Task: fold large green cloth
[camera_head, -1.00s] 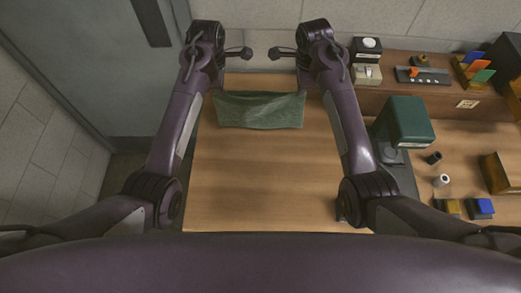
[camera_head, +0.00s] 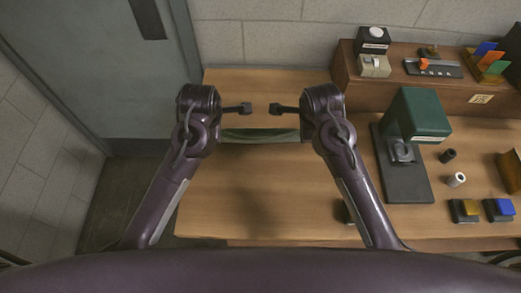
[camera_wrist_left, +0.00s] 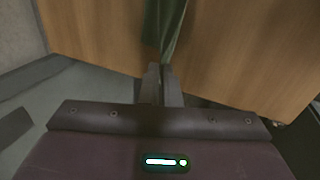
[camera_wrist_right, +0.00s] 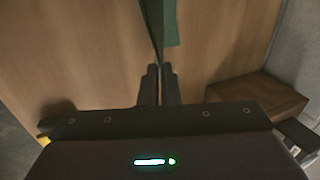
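The green cloth (camera_head: 261,135) is stretched between my two grippers. In the head view it shows as a narrow, nearly edge-on band above the wooden table. My left gripper (camera_wrist_left: 162,72) is shut on one end of the cloth, which also shows beyond the fingers in the left wrist view (camera_wrist_left: 172,35). My right gripper (camera_wrist_right: 159,72) is shut on the other end, and the cloth hangs past its fingers in the right wrist view (camera_wrist_right: 167,22). How far the cloth hangs down is hard to tell.
The wooden table (camera_head: 225,215) is bare under the cloth, with a soft shadow. A raised wooden shelf (camera_head: 390,92) with small items is at the back right.

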